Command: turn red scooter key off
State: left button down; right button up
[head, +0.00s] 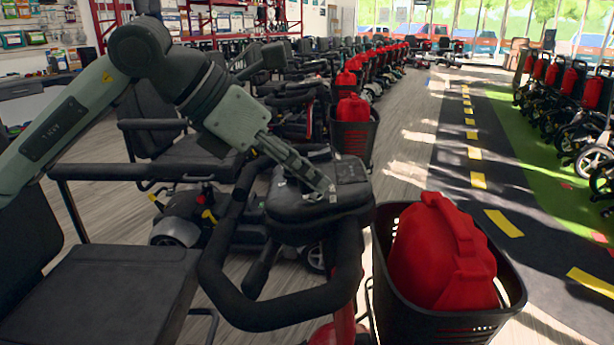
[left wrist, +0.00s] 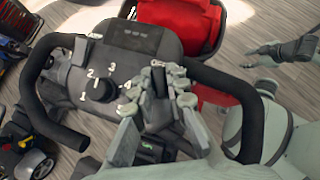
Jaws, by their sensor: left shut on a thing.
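The scooter's dark console (head: 318,190) sits on the red scooter, with black loop handlebars (head: 285,310) around it. In the left wrist view the console (left wrist: 75,78) shows a round black knob (left wrist: 102,90) with white numbers around it. My left gripper (head: 326,186) reaches down onto the console's right part. In the left wrist view the left gripper (left wrist: 158,95) is shut on a small dark thing, apparently the key (left wrist: 160,82), beside the dial. Its lower part is hidden by the fingers. What seems to be my right gripper (left wrist: 278,52) shows at the upper right there; its jaws are unclear.
A black basket (head: 395,285) with a red canister (head: 440,255) stands just right of the console. A grey scooter seat (head: 105,295) is at lower left. Rows of scooters stand behind and far right. An open aisle with a dark lane (head: 475,150) lies to the right.

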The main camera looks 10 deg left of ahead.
pick_arm(q)
jog(key=shift+n, duration=0.4)
pick_arm(e)
jog(key=shift+s+r, duration=0.1)
jog(key=shift+r, duration=0.2)
pick_arm(q)
jog(key=c, duration=1.5)
grip_release()
jog(key=shift+c, duration=0.2)
jog(key=v, duration=1.2)
jog(key=shift+s, duration=0.25)
jog(key=shift+d+f, duration=0.1)
